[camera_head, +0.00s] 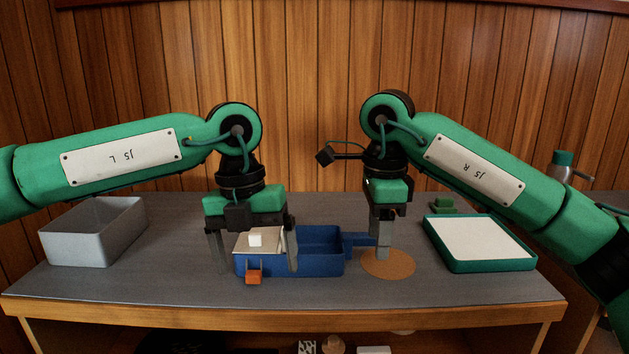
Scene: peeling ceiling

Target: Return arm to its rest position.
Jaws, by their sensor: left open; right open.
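My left arm (125,160) comes in from the left, and its open gripper (252,265) points down over the left part of a blue container (325,262). Its two fingers stand apart on either side of a light panel with a small white block (255,238). I cannot tell whether the fingers touch the container. My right arm (475,175) comes in from the right. Its gripper (381,252) points down over a round brown mat (390,265), beside the container's blue handle (360,239). Its fingers overlap in this view, and I see nothing between them.
A grey open bin (92,247) stands at the table's left. A green tray with a white surface (480,264) lies at the right, with a small green object (443,205) behind it. An orange tab (254,277) sits at the container's front. The table (180,278) is clear at front left.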

